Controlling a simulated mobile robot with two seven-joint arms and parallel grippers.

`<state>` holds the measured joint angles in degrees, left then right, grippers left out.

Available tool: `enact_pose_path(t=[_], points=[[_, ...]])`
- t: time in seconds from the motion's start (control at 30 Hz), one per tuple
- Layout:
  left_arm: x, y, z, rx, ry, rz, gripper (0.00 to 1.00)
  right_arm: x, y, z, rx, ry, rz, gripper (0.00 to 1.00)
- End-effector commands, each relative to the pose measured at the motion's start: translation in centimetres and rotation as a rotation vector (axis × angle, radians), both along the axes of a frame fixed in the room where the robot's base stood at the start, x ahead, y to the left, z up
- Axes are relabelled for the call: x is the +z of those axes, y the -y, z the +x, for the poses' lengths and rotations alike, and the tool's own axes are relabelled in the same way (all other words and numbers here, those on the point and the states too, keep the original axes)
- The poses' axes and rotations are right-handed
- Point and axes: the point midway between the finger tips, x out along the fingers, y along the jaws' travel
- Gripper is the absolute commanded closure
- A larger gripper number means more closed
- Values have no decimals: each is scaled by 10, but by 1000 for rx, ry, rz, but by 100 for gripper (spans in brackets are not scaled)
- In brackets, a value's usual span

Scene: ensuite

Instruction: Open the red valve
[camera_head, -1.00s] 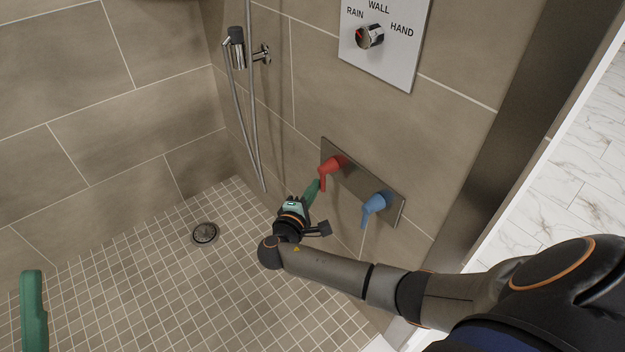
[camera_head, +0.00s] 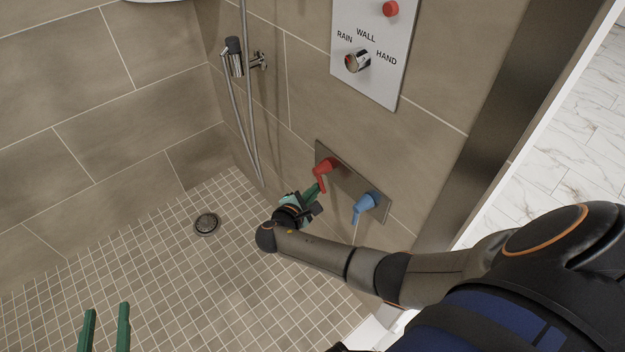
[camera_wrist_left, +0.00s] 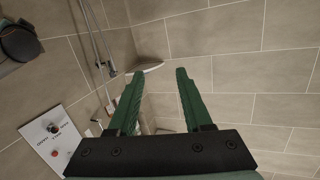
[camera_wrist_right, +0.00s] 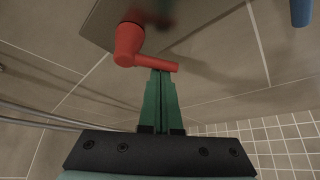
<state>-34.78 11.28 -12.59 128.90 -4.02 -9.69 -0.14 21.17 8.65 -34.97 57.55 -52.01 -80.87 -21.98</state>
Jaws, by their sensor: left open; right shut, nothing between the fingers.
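The red valve (camera_head: 324,166) is a lever handle on a metal plate (camera_head: 345,180) on the tiled shower wall. Its lever points mostly downward in the head view. My right gripper (camera_head: 314,189) is shut and empty, with its fingertips at the lever from below. In the right wrist view the red lever (camera_wrist_right: 150,62) crosses just above the shut green fingertips (camera_wrist_right: 161,72); I cannot tell whether they touch. My left gripper (camera_head: 105,308) is open and empty over the floor at lower left, away from the valve. Its spread fingers also show in the left wrist view (camera_wrist_left: 159,73).
A blue valve (camera_head: 367,203) sits right of the red one on the same plate. Above is a panel (camera_head: 375,55) with a knob and a red button (camera_head: 391,9). A hand shower hose (camera_head: 250,120) hangs left. The floor around the drain (camera_head: 206,223) is clear.

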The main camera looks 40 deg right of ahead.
Motion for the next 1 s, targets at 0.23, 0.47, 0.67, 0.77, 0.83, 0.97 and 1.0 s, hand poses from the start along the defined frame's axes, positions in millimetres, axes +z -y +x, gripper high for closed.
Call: enact_pose_path(t=[0.23, 0.47, 0.67, 0.77, 0.83, 0.97, 1.0], points=[[-92, 0, -40, 27, -413, 1, 50, 7, 1, -4, -3, -113, -10, 100], [-134, 4, -78, 30, -646, 0, 50, 10, 1, -7, -2, -223, -18, 100], [-122, 6, -76, 27, -641, -2, 50, 15, 1, -10, -3, -340, -28, 100], [-115, 7, -75, 26, -640, -4, 50, 18, 2, -13, -4, -430, -35, 100], [-112, 8, -74, 25, -639, -4, 50, 20, 2, -14, -4, -492, -39, 100], [-108, 9, -74, 24, -640, -5, 50, 23, 2, -16, -4, -600, -47, 100], [-107, 9, -74, 23, -639, -6, 50, 24, 2, -17, -3, -630, -49, 100]])
